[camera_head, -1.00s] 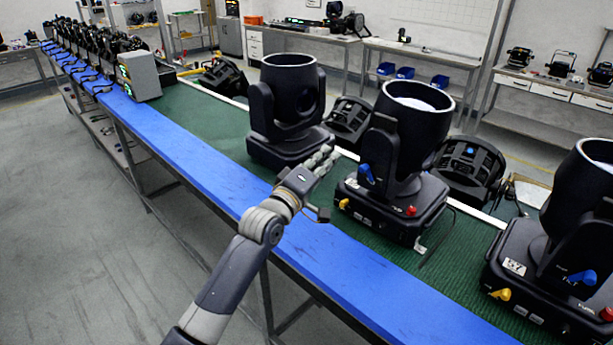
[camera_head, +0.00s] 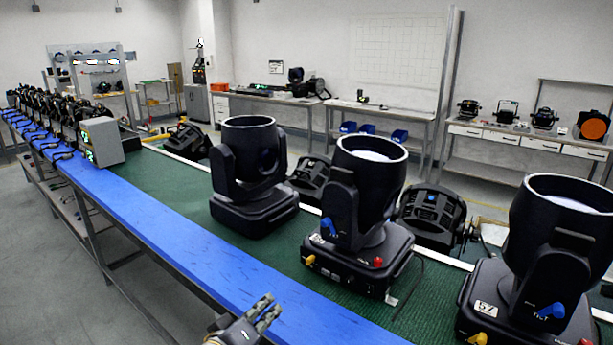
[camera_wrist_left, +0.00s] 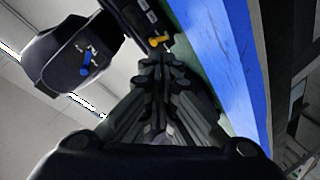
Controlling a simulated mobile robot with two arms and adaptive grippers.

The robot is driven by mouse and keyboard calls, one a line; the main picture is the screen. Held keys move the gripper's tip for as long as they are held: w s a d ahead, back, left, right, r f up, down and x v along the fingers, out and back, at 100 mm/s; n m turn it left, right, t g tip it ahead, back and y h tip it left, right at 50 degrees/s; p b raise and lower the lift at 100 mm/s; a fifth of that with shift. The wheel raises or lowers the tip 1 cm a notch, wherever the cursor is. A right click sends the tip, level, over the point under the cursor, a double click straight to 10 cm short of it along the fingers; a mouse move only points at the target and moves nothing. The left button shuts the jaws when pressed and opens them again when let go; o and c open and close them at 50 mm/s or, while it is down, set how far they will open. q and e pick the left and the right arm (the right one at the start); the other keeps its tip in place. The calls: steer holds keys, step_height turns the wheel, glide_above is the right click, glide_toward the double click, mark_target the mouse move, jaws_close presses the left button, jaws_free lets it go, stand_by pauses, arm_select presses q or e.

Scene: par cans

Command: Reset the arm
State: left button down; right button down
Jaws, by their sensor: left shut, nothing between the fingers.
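My left gripper (camera_head: 264,310) is at the bottom of the head view, over the blue front strip of the bench. It is shut and empty. In the left wrist view its closed fingers (camera_wrist_left: 165,90) point toward a black par can (camera_wrist_left: 75,55) with a blue knob and a yellow knob. In the head view, the middle par can (camera_head: 365,205) stands upright beyond the gripper, apart from it. Another par can (camera_head: 250,175) stands to its left and a third (camera_head: 545,260) at the right edge. My right gripper is not in view.
The long bench has a blue front strip (camera_head: 170,240) and a green mat (camera_head: 175,185). A grey box (camera_head: 102,142) stands on its left part, with several dark units beyond. Black lamps (camera_head: 430,210) lie behind the par cans. The floor at the left is clear.

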arm_select(q)
steer(key=s+a+f+m+g+y, duration=0.2)
steer(key=s+a+f+g, duration=0.3)
steer(key=s, duration=0.5)
steer(key=s+a+f+m+g+y, duration=0.2)
steer(key=s+f+m, duration=0.1)
steer(key=s+f, duration=0.65)
steer(key=s+a+f+m+g+y, duration=0.2)
steer(key=s+a+f+g, duration=0.25)
steer(key=s, duration=0.75)
step_height(320, 180, down, 26)
steer(key=s, duration=0.2)
steer(key=s+a+f+g, duration=0.1)
steer(key=s+a+f, duration=0.1)
steer(key=s+f, duration=1.4)
steer(key=shift+s+a+f+m+b, duration=0.15)
steer(key=shift+a+f+m+b, duration=0.15)
steer(key=shift+m, duration=0.1)
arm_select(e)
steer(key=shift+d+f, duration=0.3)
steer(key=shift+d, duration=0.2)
arm_select(q)
steer(key=shift+g, duration=0.25)
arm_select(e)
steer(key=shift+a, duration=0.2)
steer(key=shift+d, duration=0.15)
